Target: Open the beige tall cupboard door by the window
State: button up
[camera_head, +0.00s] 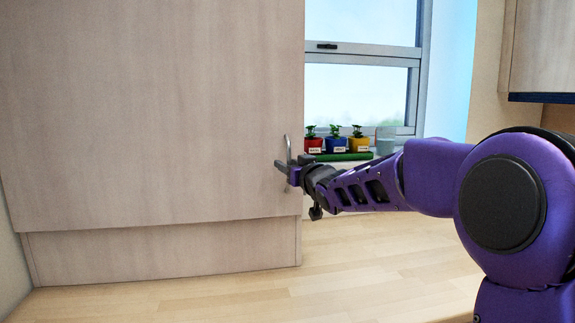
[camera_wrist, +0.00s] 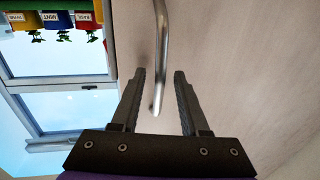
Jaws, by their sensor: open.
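The beige tall cupboard door (camera_head: 155,110) fills the left of the head view and looks shut. Its metal bar handle (camera_head: 289,150) is at the lower right edge of the door. My gripper (camera_head: 282,168) is at the handle, reaching in from the right. In the wrist view, the handle (camera_wrist: 160,50) runs down from the top, and its lower end lies between the two open fingers of my gripper (camera_wrist: 160,75). Whether a finger touches the handle, I cannot tell. The door (camera_wrist: 240,70) shows behind.
The window (camera_head: 360,90) is right of the cupboard. Red, blue and yellow herb pots (camera_head: 336,144) stand on a green tray (camera_head: 340,157) on the sill, beside a glass (camera_head: 385,140). A wooden worktop or floor surface (camera_head: 340,265) lies below. A wall cupboard (camera_head: 540,50) is at upper right.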

jog(key=shift+c, duration=0.2)
grip_shut()
dwell(1.2)
